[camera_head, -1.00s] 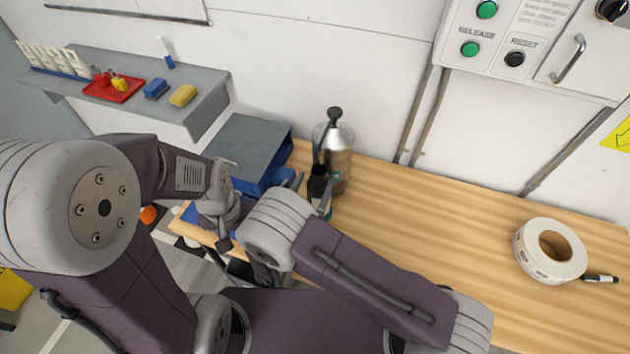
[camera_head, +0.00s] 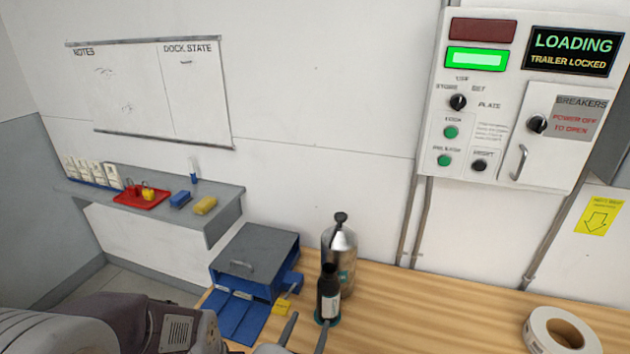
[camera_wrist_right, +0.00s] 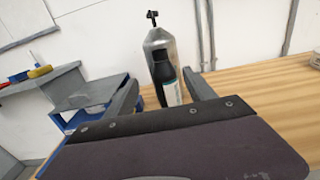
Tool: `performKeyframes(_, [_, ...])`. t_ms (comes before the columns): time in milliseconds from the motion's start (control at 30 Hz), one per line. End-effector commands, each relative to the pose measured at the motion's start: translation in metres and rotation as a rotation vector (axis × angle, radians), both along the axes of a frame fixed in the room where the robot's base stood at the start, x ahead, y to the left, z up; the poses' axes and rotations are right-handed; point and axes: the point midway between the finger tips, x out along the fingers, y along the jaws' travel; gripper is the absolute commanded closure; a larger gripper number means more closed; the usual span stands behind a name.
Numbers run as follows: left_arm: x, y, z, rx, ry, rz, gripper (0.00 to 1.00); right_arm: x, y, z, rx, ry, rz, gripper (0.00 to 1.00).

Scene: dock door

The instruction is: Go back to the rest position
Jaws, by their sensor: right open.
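My right gripper (camera_head: 306,334) shows at the bottom of the head view, as two grey fingertips below the dark bottle (camera_head: 328,296). In the right wrist view its fingers (camera_wrist_right: 163,95) are spread apart with nothing held between them. The bottle (camera_wrist_right: 163,76) shows beyond the fingers, upright in front of a silver pump canister (camera_head: 342,248). My left arm crosses the lower left of the head view. My left gripper is not visible.
A label roll (camera_head: 545,335) lies on the wooden bench (camera_head: 440,305) at right. A grey shelf (camera_head: 222,212) and control panel (camera_head: 480,120) are on the wall.

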Motion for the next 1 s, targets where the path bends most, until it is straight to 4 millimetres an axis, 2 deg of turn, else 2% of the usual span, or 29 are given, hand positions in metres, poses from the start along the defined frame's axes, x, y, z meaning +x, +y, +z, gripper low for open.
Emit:
performKeyframes(167, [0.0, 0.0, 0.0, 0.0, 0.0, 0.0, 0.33, 0.017, -0.025, 0.01, 0.026, -0.015, -0.077, 0.37])
performKeyframes(367, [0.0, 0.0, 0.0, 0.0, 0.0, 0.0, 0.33, 0.04, -0.061, 0.039, 0.089, -0.056, -0.186, 0.37])
performKeyframes(467, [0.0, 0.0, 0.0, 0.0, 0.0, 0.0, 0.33, 0.05, -0.089, 0.059, 0.125, -0.084, -0.264, 0.37])
performKeyframes(567, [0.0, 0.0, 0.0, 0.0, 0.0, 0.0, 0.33, 0.053, -0.126, 0.079, 0.166, -0.111, -0.373, 0.37])
performKeyframes(667, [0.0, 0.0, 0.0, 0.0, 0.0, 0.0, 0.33, 0.048, -0.175, 0.098, 0.22, -0.129, -0.521, 0.37])
performKeyframes(767, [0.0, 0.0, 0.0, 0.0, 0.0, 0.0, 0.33, 0.024, -0.239, 0.11, 0.316, -0.131, -0.738, 0.37])
performKeyframes(833, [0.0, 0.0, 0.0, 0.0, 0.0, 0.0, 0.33, -0.011, -0.288, 0.112, 0.428, -0.125, -0.944, 0.37])
performKeyframes(867, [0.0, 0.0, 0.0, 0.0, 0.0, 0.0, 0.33, -0.031, -0.307, 0.11, 0.494, -0.121, -1.046, 0.37])
performKeyframes(900, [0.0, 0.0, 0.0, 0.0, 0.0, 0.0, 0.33, -0.062, -0.328, 0.104, 0.599, -0.115, -1.189, 0.37])
performKeyframes(933, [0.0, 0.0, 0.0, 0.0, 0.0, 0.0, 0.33, -0.088, -0.338, 0.096, 0.695, -0.113, -1.299, 0.37])
performKeyframes(967, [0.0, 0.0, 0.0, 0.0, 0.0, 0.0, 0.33, -0.114, -0.343, 0.087, 0.808, -0.114, -1.413, 0.37])
performKeyframes(1000, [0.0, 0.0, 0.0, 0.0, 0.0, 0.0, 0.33, -0.148, -0.338, 0.071, 0.989, -0.123, -1.569, 0.37])
